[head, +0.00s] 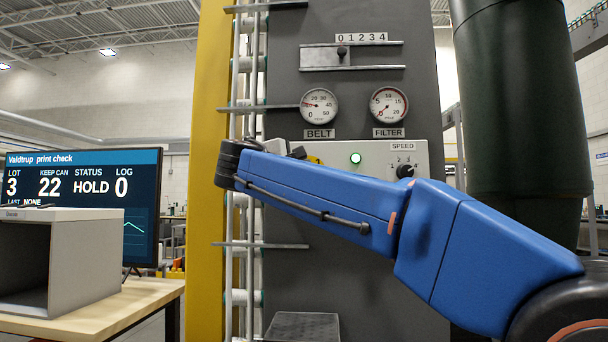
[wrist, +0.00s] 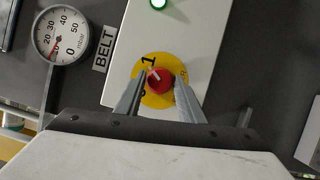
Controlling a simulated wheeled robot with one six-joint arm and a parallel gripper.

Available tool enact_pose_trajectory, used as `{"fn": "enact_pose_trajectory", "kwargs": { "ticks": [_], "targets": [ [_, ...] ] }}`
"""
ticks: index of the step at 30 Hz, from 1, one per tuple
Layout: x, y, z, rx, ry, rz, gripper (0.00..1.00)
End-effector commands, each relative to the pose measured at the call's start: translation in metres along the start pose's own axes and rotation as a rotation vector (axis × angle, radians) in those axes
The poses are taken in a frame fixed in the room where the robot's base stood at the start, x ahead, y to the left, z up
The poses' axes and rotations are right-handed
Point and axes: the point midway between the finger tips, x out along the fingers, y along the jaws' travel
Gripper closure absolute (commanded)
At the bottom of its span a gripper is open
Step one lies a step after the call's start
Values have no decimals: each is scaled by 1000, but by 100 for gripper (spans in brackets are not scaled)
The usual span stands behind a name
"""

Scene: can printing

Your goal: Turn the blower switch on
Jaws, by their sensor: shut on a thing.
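The blower switch is a red knob (wrist: 160,86) on a round yellow plate marked 1 and 0, on a pale control box (head: 380,156). In the wrist view, the two metal fingers of my gripper (wrist: 159,79) stand on either side of the knob and are shut on it. The knob's white mark points up and left, close to the 1. A green lamp (head: 355,158) on the box is lit; it also shows in the wrist view (wrist: 158,3). In the head view my blue arm hides the knob and gripper; only an edge of yellow plate shows.
Above the box are the BELT gauge (head: 319,106) and FILTER gauge (head: 389,105). A black SPEED knob (head: 405,171) is to the right of the lamp. Rails and rollers run upright at the left. A monitor (head: 84,205) and grey box (head: 62,262) stand on a table.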

Motion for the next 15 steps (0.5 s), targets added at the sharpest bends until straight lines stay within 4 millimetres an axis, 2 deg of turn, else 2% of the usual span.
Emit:
{"fn": "enact_pose_trajectory", "kwargs": {
  "ticks": [7, 15],
  "targets": [
    [0, 0, 0, 105, -2, -46, 87],
    [0, 0, 0, 148, -2, -64, 87]
  ]
}}
